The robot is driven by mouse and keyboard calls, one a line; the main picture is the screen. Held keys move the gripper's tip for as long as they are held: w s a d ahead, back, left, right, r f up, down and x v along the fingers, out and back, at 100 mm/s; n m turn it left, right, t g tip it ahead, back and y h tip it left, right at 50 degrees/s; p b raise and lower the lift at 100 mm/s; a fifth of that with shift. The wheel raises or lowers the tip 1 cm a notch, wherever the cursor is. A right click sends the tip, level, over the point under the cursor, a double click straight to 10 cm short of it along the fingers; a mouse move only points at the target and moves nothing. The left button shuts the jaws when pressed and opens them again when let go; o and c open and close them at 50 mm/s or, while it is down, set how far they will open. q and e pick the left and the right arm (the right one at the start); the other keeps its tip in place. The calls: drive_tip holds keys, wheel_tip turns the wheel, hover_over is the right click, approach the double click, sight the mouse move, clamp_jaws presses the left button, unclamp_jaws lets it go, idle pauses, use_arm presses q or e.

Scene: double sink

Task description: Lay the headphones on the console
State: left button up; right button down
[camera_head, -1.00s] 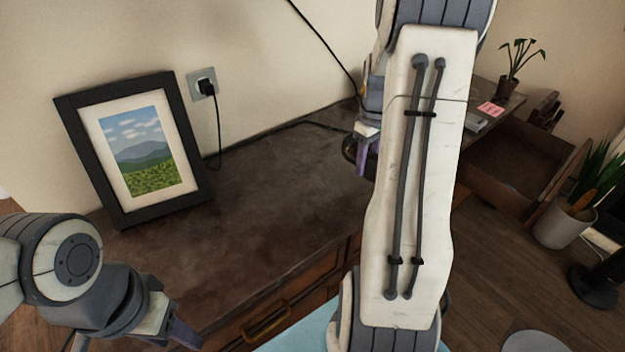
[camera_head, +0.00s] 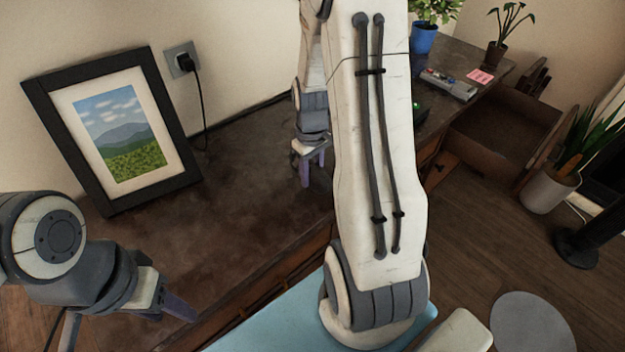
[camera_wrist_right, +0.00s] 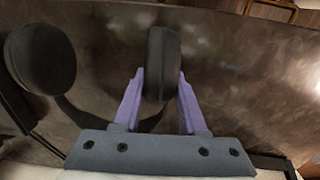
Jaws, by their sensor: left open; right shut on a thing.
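The black headphones show in the right wrist view, with one ear cup (camera_wrist_right: 162,62) between the purple fingers of my right gripper (camera_wrist_right: 160,88). The other cup (camera_wrist_right: 40,58) is to the left, and part of the band shows below. My right gripper (camera_head: 312,166) is shut on the headphones over the dark brown console (camera_head: 175,245). In the head view I cannot make out the headphones. The console top also fills much of the right wrist view (camera_wrist_right: 240,65). I cannot tell whether the headphones touch it. My left gripper (camera_head: 178,308) is open and empty near the console's front left.
A framed landscape picture (camera_head: 120,135) leans at the back left, beside a wall socket with a black plug (camera_head: 186,62). A grey device (camera_head: 450,84), a pink note (camera_head: 480,75) and potted plants are at the far right. The console's middle left is clear.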

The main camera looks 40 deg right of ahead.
drive_tip(key=shift+f, duration=1.4)
drive_tip(key=shift+f, duration=0.2)
drive_tip(key=shift+c, duration=2.3)
unclamp_jaws()
drive_tip(key=shift+r, duration=0.1)
drive_tip(key=shift+r, duration=0.1)
